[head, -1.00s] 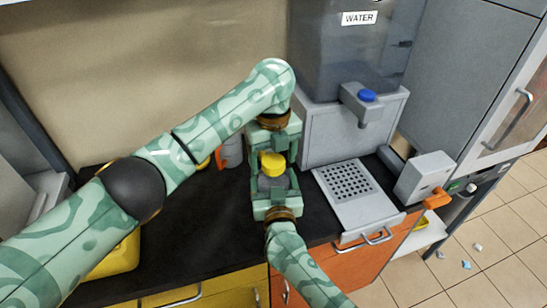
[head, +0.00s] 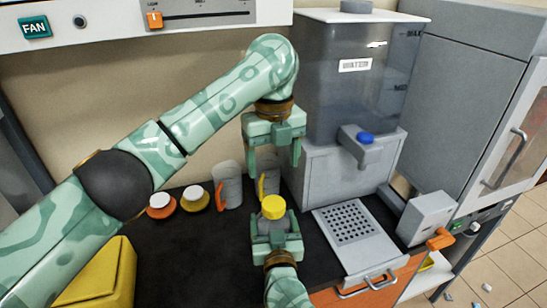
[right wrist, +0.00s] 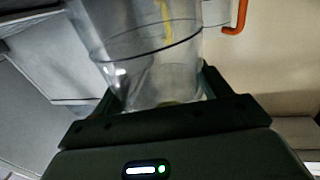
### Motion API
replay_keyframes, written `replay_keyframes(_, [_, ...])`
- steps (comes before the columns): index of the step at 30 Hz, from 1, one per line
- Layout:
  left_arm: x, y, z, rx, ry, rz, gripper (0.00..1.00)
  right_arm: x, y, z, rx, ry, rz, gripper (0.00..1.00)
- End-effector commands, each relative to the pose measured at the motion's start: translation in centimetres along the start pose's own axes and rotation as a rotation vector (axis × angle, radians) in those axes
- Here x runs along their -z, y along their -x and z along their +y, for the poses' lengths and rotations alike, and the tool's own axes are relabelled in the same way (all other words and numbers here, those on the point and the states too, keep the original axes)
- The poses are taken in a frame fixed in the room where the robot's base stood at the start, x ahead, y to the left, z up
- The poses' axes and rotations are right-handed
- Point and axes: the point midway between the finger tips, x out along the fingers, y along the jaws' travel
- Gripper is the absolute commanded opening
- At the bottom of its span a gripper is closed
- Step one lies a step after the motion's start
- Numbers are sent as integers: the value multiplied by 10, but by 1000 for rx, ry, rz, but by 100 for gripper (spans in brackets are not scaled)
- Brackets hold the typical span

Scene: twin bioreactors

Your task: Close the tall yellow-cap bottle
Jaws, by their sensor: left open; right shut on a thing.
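The bottle's yellow cap (head: 273,206) sits on top of the bottle, upright as far as I can see. My right gripper (head: 275,238) is shut on the bottle from the front and hides most of its body in the head view. In the right wrist view the clear bottle (right wrist: 150,60) stands between the jaws, with a yellow streak showing through it. My left gripper (head: 273,165) is open and empty, pointing down above the cap, with a gap between its fingertips and the cap. Whether the cap is fully tight cannot be told.
Behind stand a grey mug with orange handle (head: 230,182) and another with yellow handle (head: 264,184). The water dispenser (head: 365,85) and perforated tray (head: 350,225) are to the right.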

Motion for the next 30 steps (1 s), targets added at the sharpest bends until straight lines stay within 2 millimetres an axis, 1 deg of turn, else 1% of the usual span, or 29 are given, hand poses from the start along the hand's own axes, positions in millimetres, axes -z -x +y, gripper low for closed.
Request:
replay_keyframes(3, [0, 4, 0, -1, 0, -1, 73, 0, 0, 0, 1, -1, -1, 12])
replay_keyframes(9, [0, 4, 0, 0, 0, 0, 73, 0, 0, 0, 1, -1, -1, 12])
replay_keyframes(10, [0, 4, 0, 0, 0, 0, 73, 0, 0, 0, 1, -1, -1, 79])
replay_keyframes(11, [0, 4, 0, 0, 0, 0, 73, 0, 0, 0, 1, -1, -1, 87])
replay_keyframes(12, [0, 4, 0, 0, 0, 0, 73, 0, 0, 0, 1, -1, -1, 98])
replay_keyframes(13, [0, 4, 0, 0, 0, 0, 73, 0, 0, 0, 1, -1, -1, 100])
replay_keyframes(19, [0, 4, 0, 0, 0, 0, 73, 0, 0, 0, 0, 0, -1, 100])
replay_keyframes(23, [0, 8, 0, 1, 0, -2, 73, 0, 8, 0, 1, 0, -2, 100])
replay_keyframes(26, [1, 17, 0, 3, -1, -6, 73, 2, 22, 0, 1, -1, -2, 100])
replay_keyframes(30, [3, 32, 1, 5, -1, -11, 73, 3, 54, 0, 0, 0, -3, 100])
